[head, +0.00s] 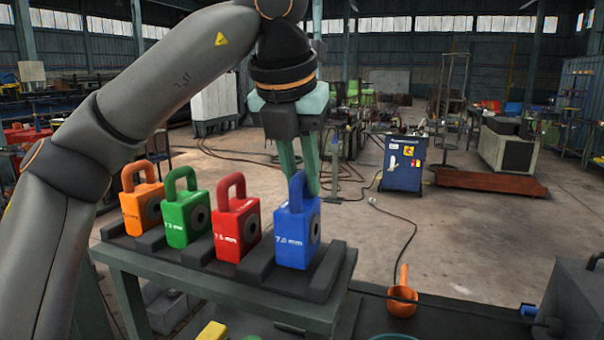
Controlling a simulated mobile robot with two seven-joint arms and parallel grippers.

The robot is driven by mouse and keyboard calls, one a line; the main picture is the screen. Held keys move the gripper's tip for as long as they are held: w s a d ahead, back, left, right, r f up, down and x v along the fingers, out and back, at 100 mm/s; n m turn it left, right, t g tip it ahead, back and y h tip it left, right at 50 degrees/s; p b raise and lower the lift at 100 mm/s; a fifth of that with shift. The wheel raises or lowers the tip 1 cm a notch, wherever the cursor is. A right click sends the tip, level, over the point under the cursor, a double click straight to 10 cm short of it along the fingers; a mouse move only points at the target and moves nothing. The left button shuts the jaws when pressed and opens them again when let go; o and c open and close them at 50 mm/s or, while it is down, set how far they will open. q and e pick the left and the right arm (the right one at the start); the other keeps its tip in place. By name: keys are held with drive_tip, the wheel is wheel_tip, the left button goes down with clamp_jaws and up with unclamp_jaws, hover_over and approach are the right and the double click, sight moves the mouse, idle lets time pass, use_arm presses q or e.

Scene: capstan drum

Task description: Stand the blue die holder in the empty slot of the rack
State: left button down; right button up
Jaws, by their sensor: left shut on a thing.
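The blue die holder (292,240), marked 7,0 mm, is upright at the right end of the rack (215,282). Its lower part is between two dark dividers. I cannot tell whether its base rests on the slot floor or is just above it. My left gripper (306,182) comes down from above and is shut on the handle of the blue die holder; the fingers partly hide the handle. My right gripper is not in view.
An orange holder (143,206), a green holder (186,218) and a red holder (237,227) stand in the rack to the left of the blue one. An orange ladle-like object (402,297) is at the right. A grey box (580,300) is at the lower right.

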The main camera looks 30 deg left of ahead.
use_arm(q)
drive_tip(key=shift+f+b, duration=0.5)
drive_tip(key=shift+f, duration=0.15)
drive_tip(key=c, duration=0.8)
unclamp_jaws()
drive_tip(key=shift+s, duration=0.1)
drive_tip(key=shift+c, duration=0.2)
drive_tip(key=shift+o, duration=1.3)
drive_tip(key=shift+f, duration=0.15)
drive_tip(key=o, duration=0.4)
drive_tip(key=shift+c, duration=0.2)
wheel_tip(320, 180, up, 4)
drive_tip(key=p, duration=0.3)
drive_tip(key=shift+p, duration=0.4)
drive_tip(key=shift+r, duration=1.1)
